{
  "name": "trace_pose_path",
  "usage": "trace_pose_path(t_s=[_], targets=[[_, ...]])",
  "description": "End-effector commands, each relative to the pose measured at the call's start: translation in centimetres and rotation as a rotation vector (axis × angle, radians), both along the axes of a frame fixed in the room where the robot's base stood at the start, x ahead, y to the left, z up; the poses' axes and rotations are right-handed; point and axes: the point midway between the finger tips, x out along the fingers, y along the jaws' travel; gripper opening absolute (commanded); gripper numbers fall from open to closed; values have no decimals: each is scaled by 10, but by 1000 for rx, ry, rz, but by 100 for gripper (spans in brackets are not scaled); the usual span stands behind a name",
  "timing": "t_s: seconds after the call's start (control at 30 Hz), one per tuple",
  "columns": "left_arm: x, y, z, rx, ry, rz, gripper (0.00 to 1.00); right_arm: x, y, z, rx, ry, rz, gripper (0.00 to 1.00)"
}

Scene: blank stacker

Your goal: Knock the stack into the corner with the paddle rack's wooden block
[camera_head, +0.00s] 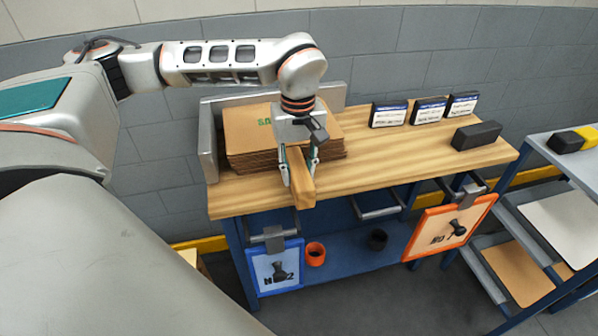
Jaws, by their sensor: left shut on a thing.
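The stack (251,134) of brown cardboard sheets lies on the wooden tabletop at the left. Its edges look uneven, with lower sheets sticking out at the right. A grey metal corner fence stands around it, with a left wall (208,142) and a back wall (331,95). My left gripper (300,168) is in front of the stack's front right part, pointing down. It is shut on the wooden block (302,189), which lies lengthwise towards the table's front edge. Whether the block touches the stack is hidden by the gripper. My right gripper is not in view.
Several labelled dark boxes (389,114) stand at the table's back right, with a black block (476,135) nearby. A blue-framed sign (275,268) and an orange-framed sign (450,226) hang at the front. A shelf cart (565,208) stands right. The table's middle is clear.

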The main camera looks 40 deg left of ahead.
Motion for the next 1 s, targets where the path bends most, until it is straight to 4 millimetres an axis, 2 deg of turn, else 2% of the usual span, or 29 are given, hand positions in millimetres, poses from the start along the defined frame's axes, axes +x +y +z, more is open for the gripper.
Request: trace_pose_path(t_s=[0.33, 0.87, 1.0], targets=[[3, 2, 2, 4, -12, 6, 0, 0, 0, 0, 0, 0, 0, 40], [-11, -14, 2, 2, -8, 3, 0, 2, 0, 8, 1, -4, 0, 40], [-11, -14, 7, 2, -8, 3, 0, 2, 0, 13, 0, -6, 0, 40]])
